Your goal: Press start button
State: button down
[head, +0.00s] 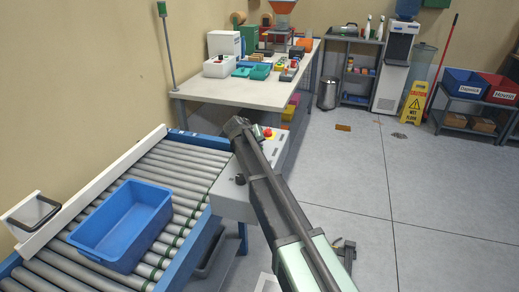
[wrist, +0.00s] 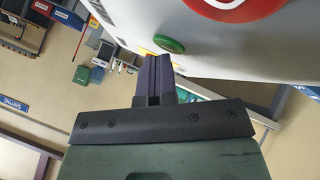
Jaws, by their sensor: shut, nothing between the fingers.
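In the wrist view a green button (wrist: 169,43) sits on a pale panel (wrist: 225,52), beside a large red button (wrist: 236,5) cut off by the top edge. My gripper (wrist: 156,58) is shut and empty. Its fingertips appear just below and left of the green button; I cannot tell whether they touch the panel. In the head view the grey control box (head: 231,202) stands at the right side of the roller conveyor, with a red button on yellow (head: 268,133). My arm crosses in front of the box, and the green button does not show there.
A blue bin (head: 122,222) rests on the roller conveyor (head: 185,165). Behind it stands a white table (head: 225,95) with trays and parts. A yellow wet-floor sign (head: 414,102) and shelves are at the far right. The floor to the right is mostly clear.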

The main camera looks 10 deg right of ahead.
jog(key=shift+r, duration=0.1)
jog(key=shift+r+p, duration=0.65)
jog(key=shift+p, duration=0.15)
notch_tip(320, 180, up, 5)
jog(key=p, duration=0.5)
jog(key=shift+r, duration=0.15)
